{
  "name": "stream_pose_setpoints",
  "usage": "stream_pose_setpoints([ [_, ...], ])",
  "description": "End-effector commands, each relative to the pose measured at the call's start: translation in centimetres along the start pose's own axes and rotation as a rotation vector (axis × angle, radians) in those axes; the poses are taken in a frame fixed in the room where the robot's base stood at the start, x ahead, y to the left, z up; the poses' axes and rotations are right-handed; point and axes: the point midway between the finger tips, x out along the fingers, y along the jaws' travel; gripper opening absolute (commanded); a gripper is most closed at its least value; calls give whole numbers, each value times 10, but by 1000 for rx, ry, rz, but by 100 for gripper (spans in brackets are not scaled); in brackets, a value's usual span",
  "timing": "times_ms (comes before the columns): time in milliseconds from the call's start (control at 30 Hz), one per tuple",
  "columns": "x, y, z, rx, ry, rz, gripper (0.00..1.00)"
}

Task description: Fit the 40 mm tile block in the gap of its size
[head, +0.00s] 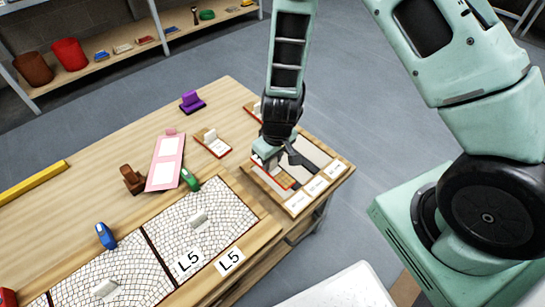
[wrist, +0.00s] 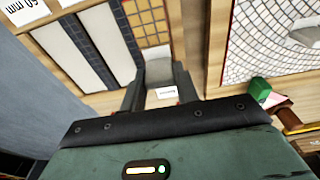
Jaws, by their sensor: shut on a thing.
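My gripper (head: 277,163) is low over the right-hand board (head: 325,157) in the head view. In the wrist view my gripper (wrist: 157,92) is shut on a pale grey block (wrist: 158,70), which carries a small white label too blurred to read. I take it for the tile block; its size cannot be read. In the head view my fingers mostly hide it. The board has pale strips (wrist: 68,50) between dark bars, and a patch of orange squares (wrist: 150,25) lies just beyond my fingertips. I cannot tell whether the block touches the board.
A card (wrist: 25,10) at the board's edge reads 60 mm. Another red-edged block (head: 213,143) stands left of the board. Mosaic panels (head: 215,245), a pink board (head: 165,165), a green object (head: 190,180) and a purple object (head: 192,101) are also on the table.

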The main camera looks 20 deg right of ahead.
Motion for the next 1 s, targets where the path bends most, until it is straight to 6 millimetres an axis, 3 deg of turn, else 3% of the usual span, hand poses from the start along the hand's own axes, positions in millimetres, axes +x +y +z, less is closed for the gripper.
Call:
stream_pose_setpoints([
  [100,14,0,2,-1,0,0,3],
  [300,25,0,3,1,0,0,3],
  [1000,28,0,3,0,0,0,3],
])
